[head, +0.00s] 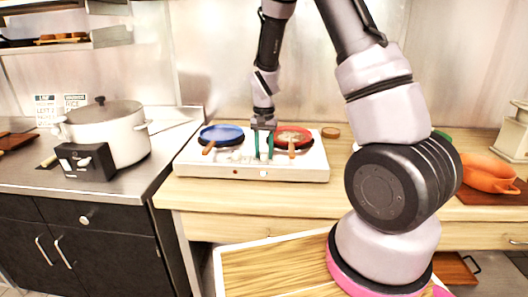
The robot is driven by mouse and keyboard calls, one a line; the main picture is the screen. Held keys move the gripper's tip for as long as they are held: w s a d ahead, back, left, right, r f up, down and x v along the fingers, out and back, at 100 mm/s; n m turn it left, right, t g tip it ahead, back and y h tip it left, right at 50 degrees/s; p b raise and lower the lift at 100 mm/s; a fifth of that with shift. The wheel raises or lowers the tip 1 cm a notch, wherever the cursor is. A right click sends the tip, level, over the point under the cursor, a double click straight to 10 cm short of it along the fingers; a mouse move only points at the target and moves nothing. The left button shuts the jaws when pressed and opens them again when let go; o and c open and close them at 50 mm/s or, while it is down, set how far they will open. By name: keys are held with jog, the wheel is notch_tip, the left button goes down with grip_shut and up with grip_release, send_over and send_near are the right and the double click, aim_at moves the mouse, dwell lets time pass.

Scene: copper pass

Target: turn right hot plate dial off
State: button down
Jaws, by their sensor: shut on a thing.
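The white double hot plate (310,174) stands on the wooden counter at the centre of the head view. A blue pan (222,133) is on its left side and a red pan (294,135) on its right side. My gripper (264,156) reaches down in front of the gap between the pans. Its teal fingers are shut on a small pale knob, which I take for the right hot plate dial (264,157). The fingers hide much of it, and its setting cannot be read. A small reddish mark (263,173) shows on the front face.
A big lidded pot (112,138) stands left on the steel counter, behind a black control box (86,162). Orange vegetables (487,175) lie on a board at right. The wooden counter (260,197) is clear in front of the hot plate.

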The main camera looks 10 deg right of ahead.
aim_at(264, 153)
jog(key=m, duration=0.3)
jog(key=shift+m, duration=2.2)
jog(key=shift+c, duration=2.3)
grip_release()
jog(key=shift+r, duration=0.1)
notch_tip(264, 153, up, 11)
